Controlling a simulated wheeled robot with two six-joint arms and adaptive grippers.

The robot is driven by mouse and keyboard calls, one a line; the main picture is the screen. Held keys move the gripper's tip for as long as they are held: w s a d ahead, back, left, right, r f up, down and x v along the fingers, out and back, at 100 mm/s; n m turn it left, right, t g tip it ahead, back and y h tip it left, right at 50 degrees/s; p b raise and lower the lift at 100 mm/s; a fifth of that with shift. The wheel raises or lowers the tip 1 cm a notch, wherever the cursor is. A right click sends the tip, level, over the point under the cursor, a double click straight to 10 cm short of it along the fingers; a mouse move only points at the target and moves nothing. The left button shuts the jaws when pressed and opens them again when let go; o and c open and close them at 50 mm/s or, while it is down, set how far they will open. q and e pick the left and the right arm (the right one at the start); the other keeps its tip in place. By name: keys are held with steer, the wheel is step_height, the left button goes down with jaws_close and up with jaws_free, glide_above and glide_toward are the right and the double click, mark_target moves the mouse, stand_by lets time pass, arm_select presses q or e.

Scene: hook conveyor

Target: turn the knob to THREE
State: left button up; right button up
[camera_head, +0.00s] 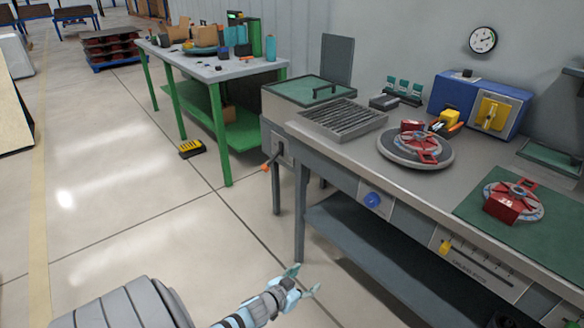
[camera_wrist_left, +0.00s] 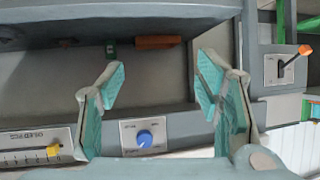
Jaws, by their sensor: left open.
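A blue round knob (camera_head: 372,200) sits on a pale square plate on the front edge of the grey workbench. It also shows in the left wrist view (camera_wrist_left: 144,138), low and between my open fingers, some distance beyond them. Small marks surround the knob, but they are too small to read. My left gripper (camera_head: 306,282) is open and empty, in front of the bench and lower than the knob in the head view. Its two teal-padded fingers (camera_wrist_left: 161,80) stand wide apart in the left wrist view. My right gripper is not in view.
A slider panel with a yellow handle (camera_head: 445,247) is right of the knob. A lever with an orange tip (camera_head: 266,167) sticks out at the bench's left end. A lower shelf (camera_head: 390,255) runs under the bench.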

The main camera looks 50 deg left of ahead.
arm_select(q)
steer(key=s+f+g+p, duration=0.1)
steer(key=s+f+g, duration=0.1)
steer(key=s+f, duration=0.3)
steer(key=shift+s+d+f, duration=0.15)
steer(key=shift+s+d, duration=0.15)
steer(key=shift+d, duration=0.15)
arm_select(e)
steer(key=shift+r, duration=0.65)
